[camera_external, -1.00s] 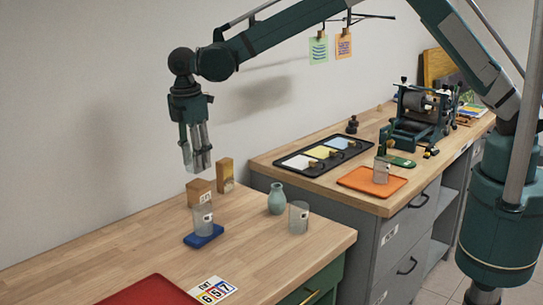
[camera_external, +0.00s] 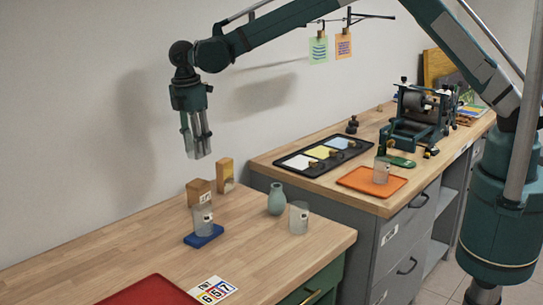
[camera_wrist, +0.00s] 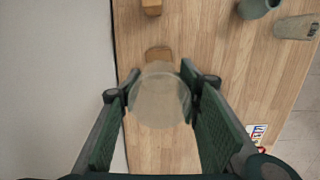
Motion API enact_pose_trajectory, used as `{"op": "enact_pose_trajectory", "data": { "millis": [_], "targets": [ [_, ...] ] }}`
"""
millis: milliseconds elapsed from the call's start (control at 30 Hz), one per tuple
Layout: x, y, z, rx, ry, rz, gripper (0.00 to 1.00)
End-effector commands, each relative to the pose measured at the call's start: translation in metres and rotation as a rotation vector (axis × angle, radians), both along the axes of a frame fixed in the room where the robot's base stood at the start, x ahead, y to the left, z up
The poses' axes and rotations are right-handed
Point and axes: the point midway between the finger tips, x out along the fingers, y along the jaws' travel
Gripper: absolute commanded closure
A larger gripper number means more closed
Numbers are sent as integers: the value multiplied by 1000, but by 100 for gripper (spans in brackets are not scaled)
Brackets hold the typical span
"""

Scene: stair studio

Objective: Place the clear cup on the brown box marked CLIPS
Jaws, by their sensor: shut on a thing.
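My gripper (camera_external: 197,150) hangs from the arm near the wall, with its fingers pointing down. It is shut on a clear cup (camera_wrist: 158,95), seen as a translucent round between the fingers in the wrist view. The cup is in the air, above and apart from the table. Below it stands a brown box (camera_external: 198,193) with a small white label; its top also shows just beyond the cup in the wrist view (camera_wrist: 158,53). A taller brown box (camera_external: 226,176) stands behind it; it also shows in the wrist view (camera_wrist: 152,6). I cannot read either label.
A clear glass (camera_external: 203,215) stands on a blue coaster (camera_external: 203,239) in front of the boxes. A green vase (camera_external: 277,198) and another glass (camera_external: 298,217) stand to the right. A red tray (camera_external: 148,292) lies at the front. The left tabletop is clear.

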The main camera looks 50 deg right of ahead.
Motion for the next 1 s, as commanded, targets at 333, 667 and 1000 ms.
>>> {"op": "enact_pose_trajectory", "data": {
  "millis": [333, 667, 1000],
  "targets": [
    [0, 0, -45, 0, 0, 0, 77],
    [0, 0, -53, 0, 0, 0, 77],
    [0, 0, -69, 0, 0, 0, 77]
  ]
}}
